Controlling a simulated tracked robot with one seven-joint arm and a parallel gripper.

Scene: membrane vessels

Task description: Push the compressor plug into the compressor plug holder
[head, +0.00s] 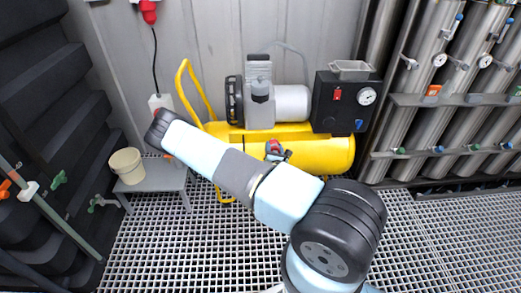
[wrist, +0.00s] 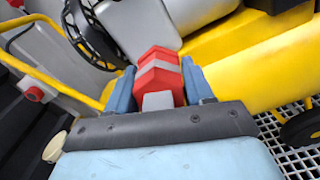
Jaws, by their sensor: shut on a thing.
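The compressor plug (wrist: 158,68) is a red faceted piece with a grey band and a grey rear block, seen in the wrist view. My gripper (wrist: 160,78) is shut on it between two blue fingers. In the head view the plug shows as a small red spot (head: 273,147), with my gripper (head: 278,153) in front of the yellow tank. A red round fitting (wrist: 33,94) on a grey surface at the left of the wrist view may be the plug holder; I cannot tell for certain. The held plug is clearly apart from it.
The compressor's yellow tank (head: 325,151) stands behind my gripper, with its yellow handle (head: 186,75) at the left. A grey stand (head: 165,180) carries a white bucket (head: 127,165). A red connector (head: 148,12) with a black cable hangs above. Gas cylinders (head: 430,60) line the right.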

